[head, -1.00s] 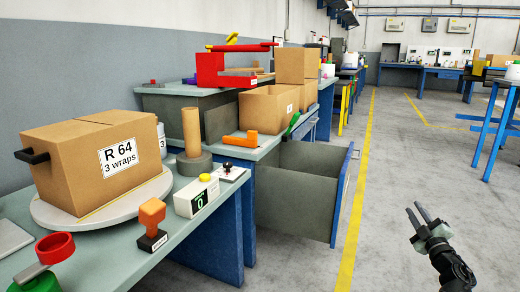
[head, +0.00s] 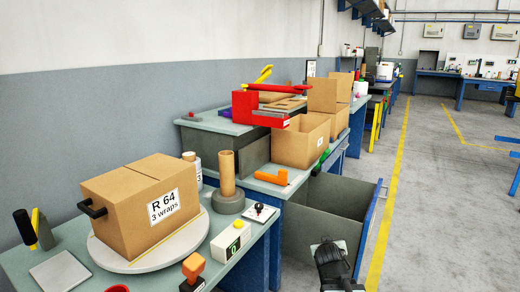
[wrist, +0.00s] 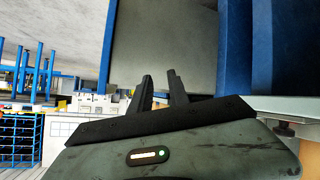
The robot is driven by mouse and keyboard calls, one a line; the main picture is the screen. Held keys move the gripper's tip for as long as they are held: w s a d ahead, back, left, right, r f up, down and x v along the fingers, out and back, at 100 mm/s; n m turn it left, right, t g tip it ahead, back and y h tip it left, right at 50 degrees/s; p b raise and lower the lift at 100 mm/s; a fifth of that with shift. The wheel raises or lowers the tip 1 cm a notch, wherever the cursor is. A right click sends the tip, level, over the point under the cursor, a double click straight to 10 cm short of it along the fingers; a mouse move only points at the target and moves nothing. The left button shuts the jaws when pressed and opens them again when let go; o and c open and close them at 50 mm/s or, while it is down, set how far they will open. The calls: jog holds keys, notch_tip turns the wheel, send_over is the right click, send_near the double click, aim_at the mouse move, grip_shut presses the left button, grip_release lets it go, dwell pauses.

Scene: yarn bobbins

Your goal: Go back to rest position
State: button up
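My gripper (head: 325,243) shows at the lower middle right of the head view, in front of the open blue-and-grey drawer (head: 325,208). In the wrist view my gripper (wrist: 159,75) has its two dark fingers apart, with nothing between them. A grey drawer panel and blue uprights fill the space beyond the fingers there. The gripper stands clear of the things on the bench in the head view.
The near bench carries a carton marked R 64 (head: 130,215) on a round turntable (head: 150,262), a brown tube on a grey base (head: 228,190), a counter (head: 231,240) and a stamp (head: 193,267). Open floor (head: 440,200) lies to the right, past a yellow line.

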jog(key=s+a+f+g+y, duration=0.1)
jog(key=s+a+f+g, duration=0.25)
jog(key=s, duration=0.35)
jog(key=s+a+f+g+y, duration=0.1)
jog(key=s+a+f+g, duration=0.1)
jog(key=s+f+g, duration=0.3)
jog(key=s+a+f+g+y, duration=0.1)
jog(key=s+a+f+g, duration=0.15)
jog(key=s, duration=0.55)
notch_tip(320, 180, up, 38)
jog(key=p, duration=3.8)
jog(key=shift+w+d, duration=0.15)
jog(key=shift+w, duration=0.05)
